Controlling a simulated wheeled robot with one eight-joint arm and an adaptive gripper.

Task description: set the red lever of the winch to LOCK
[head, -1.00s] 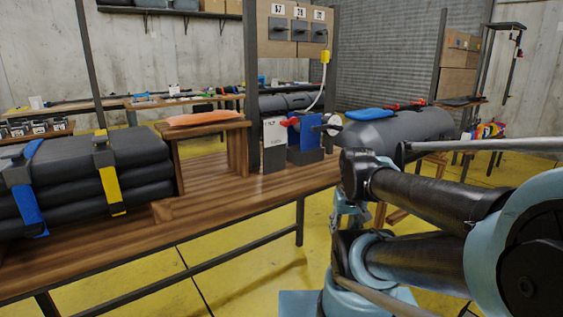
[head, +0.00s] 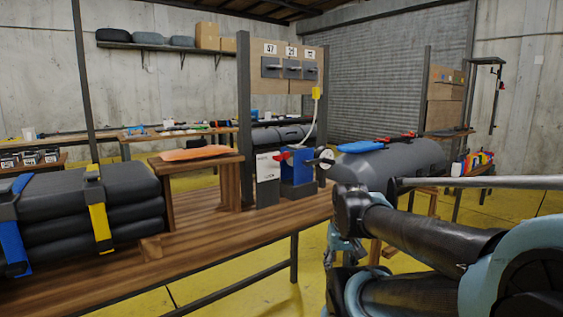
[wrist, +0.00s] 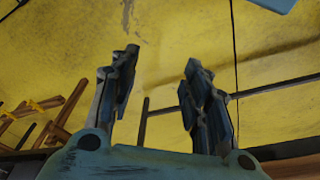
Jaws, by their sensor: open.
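The winch stands on the wooden bench in the head view, with a blue body (head: 298,172) and a white labelled plate (head: 267,168) on its left. Its red lever (head: 282,156) shows near the top of the white plate. The lettering is too small to read, so I cannot tell which setting the lever is at. My gripper (wrist: 157,72) is open and empty in the wrist view, with yellow floor behind its fingers. In the head view my arm is right of the winch, apart from it. The fingers are hard to make out there.
A black-and-white round knob (head: 325,158) sits right of the winch. A panel with switches (head: 290,68) and a yellow plug (head: 317,92) rises behind it. An orange item (head: 195,153) lies on a small stand to the left. A grey inflatable tube (head: 400,160) is to the right.

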